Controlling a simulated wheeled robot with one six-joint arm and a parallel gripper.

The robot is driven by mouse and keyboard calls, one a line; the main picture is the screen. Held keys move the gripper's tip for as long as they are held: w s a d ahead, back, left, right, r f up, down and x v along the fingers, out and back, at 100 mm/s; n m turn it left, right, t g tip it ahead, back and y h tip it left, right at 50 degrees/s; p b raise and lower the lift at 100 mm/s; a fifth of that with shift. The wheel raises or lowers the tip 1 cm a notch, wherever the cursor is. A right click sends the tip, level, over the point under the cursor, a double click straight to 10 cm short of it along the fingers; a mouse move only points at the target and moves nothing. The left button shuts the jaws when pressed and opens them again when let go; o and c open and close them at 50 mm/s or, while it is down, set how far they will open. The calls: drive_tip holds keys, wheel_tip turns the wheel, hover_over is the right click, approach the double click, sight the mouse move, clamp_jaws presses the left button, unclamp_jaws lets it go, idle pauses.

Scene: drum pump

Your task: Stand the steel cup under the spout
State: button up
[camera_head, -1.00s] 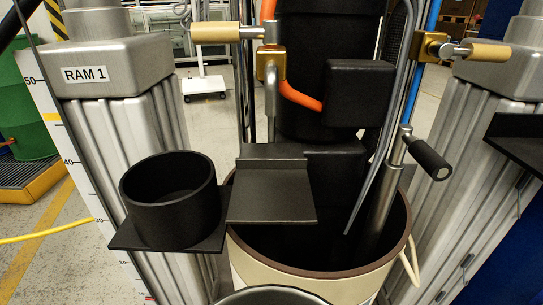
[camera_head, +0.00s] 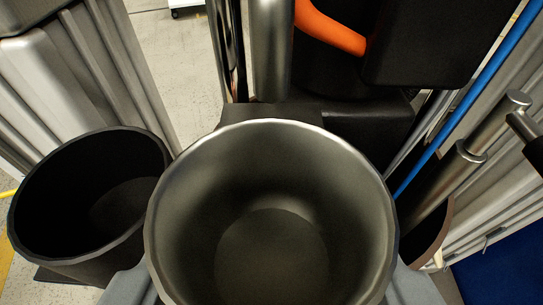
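The steel cup (camera_head: 270,205) fills the lower middle of the picture, upright, with its open mouth towards me and nothing visible inside. My gripper (camera_head: 270,287) has one grey finger against each side of the cup and is shut on it. The spout (camera_head: 270,55) is a vertical steel pipe at the top centre. Its lower end shows just beyond the cup's far rim. The black shelf (camera_head: 240,112) below the spout is mostly hidden by the cup. I cannot tell whether the cup's base touches it.
A black round holder (camera_head: 85,200) stands close on the left of the cup. An orange hose (camera_head: 330,30) and a black box (camera_head: 430,40) are at the upper right. A steel tube (camera_head: 445,180) with a handle rises from the drum (camera_head: 435,235) on the right.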

sight(271, 195)
drive_tip(key=w, duration=0.3)
drive_tip(key=shift+f, duration=0.3)
drive_tip(key=shift+f, duration=0.15)
drive_tip(key=o, duration=1.1)
drive_tip(key=shift+r, duration=0.2)
drive_tip(key=shift+v, duration=6.05)
